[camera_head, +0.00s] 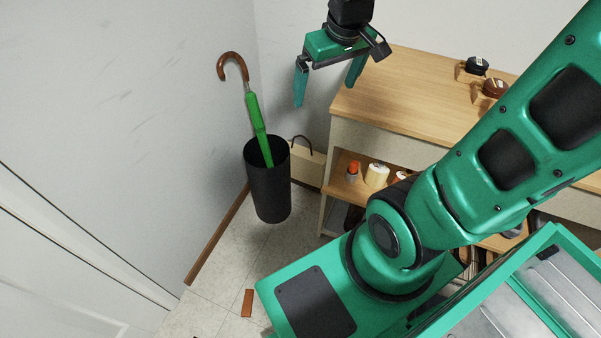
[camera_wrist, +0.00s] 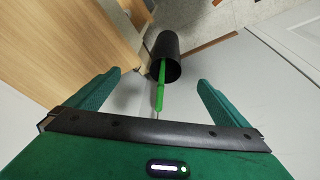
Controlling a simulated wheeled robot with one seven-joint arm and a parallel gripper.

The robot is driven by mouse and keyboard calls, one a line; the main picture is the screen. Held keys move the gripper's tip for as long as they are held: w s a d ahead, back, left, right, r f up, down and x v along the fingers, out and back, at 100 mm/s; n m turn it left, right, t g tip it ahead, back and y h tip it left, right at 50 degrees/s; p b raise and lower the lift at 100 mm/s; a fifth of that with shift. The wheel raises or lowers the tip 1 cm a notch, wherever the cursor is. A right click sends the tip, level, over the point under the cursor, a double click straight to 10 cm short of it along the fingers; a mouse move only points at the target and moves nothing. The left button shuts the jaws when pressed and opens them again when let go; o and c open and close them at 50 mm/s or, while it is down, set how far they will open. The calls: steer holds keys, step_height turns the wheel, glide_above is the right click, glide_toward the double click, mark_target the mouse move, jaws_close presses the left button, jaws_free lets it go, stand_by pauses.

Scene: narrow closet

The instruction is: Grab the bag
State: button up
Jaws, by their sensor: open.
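A beige bag (camera_head: 308,165) with a dark looped handle stands on the floor in the corner, between the black umbrella bin and the wooden cabinet. The bin hides its left part. My gripper (camera_head: 328,92) is open and empty, high above the bag and near the back wall, with its fingers pointing down. In the wrist view the two green fingers (camera_wrist: 155,90) are spread wide with nothing between them. I cannot clearly make out the bag in the wrist view.
The black bin (camera_head: 268,190) holds a green umbrella (camera_head: 257,125) whose brown hook rises beside the wall. The cabinet (camera_head: 400,90) carries tape measures on top and small jars on its shelf. A brown piece (camera_head: 247,303) lies on the floor. Bare floor lies before the bin.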

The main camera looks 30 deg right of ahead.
steer(key=w+a+f+n, duration=0.2)
steer(key=w+n, duration=0.2)
steer(key=w, duration=0.8)
steer(key=w+d+f+n, duration=0.3)
steer(key=w+f, duration=0.3)
steer(key=w, duration=0.2)
steer(key=w+d+f+n, duration=0.3)
steer(key=w+f, duration=0.4)
steer(key=w, duration=0.1)
steer(key=shift+w+d+f+n+g+h, duration=0.15)
steer(key=shift+w+d+f+n+h, duration=0.4)
steer(key=shift+w+d+f+n, duration=4.55)
steer(key=shift+s+a+f+m+g+h, duration=0.15)
steer(key=shift+s+a+f+h, duration=0.45)
steer(key=shift+f, duration=10)
steer(key=shift+w+d+f+n+g+h, duration=0.1)
steer(key=shift+w+d+f+n+h, duration=0.45)
steer(key=shift+w+d+f+n, duration=4.5)
steer(key=s+a+f+m, duration=0.2)
steer(key=s, duration=0.1)
steer(key=s+a+f+m, duration=0.3)
steer(key=shift+a+f, duration=0.1)
steer(key=shift+f, duration=0.2)
